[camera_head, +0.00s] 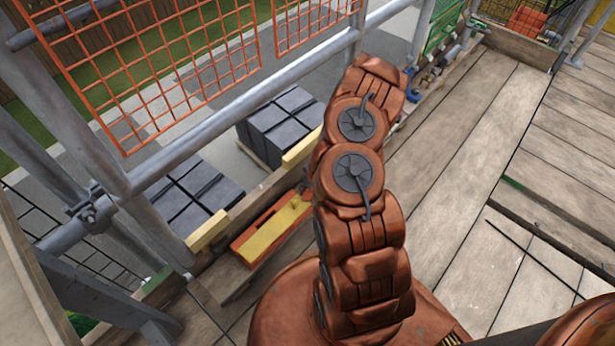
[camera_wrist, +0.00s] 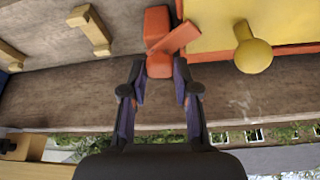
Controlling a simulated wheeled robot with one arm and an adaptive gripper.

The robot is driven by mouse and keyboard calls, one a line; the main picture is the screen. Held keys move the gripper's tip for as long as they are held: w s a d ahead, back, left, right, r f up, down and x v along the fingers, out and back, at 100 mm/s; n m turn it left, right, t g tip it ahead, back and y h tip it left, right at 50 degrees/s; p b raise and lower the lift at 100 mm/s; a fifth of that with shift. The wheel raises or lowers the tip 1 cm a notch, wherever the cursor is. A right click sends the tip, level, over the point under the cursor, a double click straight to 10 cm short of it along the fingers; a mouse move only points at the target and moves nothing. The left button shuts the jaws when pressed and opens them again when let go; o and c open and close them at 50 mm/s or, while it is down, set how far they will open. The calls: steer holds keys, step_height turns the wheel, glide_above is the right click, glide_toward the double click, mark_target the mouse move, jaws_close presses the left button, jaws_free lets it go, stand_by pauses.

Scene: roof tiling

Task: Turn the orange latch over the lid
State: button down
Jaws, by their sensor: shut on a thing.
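The yellow lid (camera_wrist: 218,28) with its round yellow knob (camera_wrist: 254,55) lies at the upper right of the wrist view, on an orange box. The orange latch (camera_wrist: 177,37) is a slanted bar beside the lid's left edge. Its upper right end reaches the lid's edge, and I cannot tell how far it overlaps. My gripper (camera_wrist: 160,75) has its two dark fingers either side of the latch's lower orange end and is shut on it. In the head view the lid (camera_head: 272,232) and orange box (camera_head: 248,246) show left of my arm; my gripper is hidden there.
Yellow brackets (camera_wrist: 90,30) lie on the boards left of the latch in the wrist view. Grey scaffold tubes (camera_head: 180,160) and orange mesh (camera_head: 160,50) border the left in the head view. Wooden decking (camera_head: 470,150) to the right is largely clear.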

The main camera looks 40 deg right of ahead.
steer(key=m+p, duration=0.2)
steer(key=m+h+p, duration=0.1)
steer(key=m, duration=0.1)
steer(key=shift+a+r+h+p, duration=0.1)
steer(key=shift+a+h+p, duration=0.1)
steer(key=shift+h+p, duration=0.15)
steer(key=shift+w+m+g+h+p, duration=0.1)
steer(key=shift+m+g+h+p, duration=0.4)
steer(key=shift+m, duration=1.1)
steer(key=c, duration=0.9)
jaws_free()
steer(key=shift+o, duration=0.2)
steer(key=v, duration=1.1)
steer(key=shift+s+a+r, duration=0.15)
steer(key=shift+s+r, duration=0.05)
steer(key=shift+r, duration=0.1)
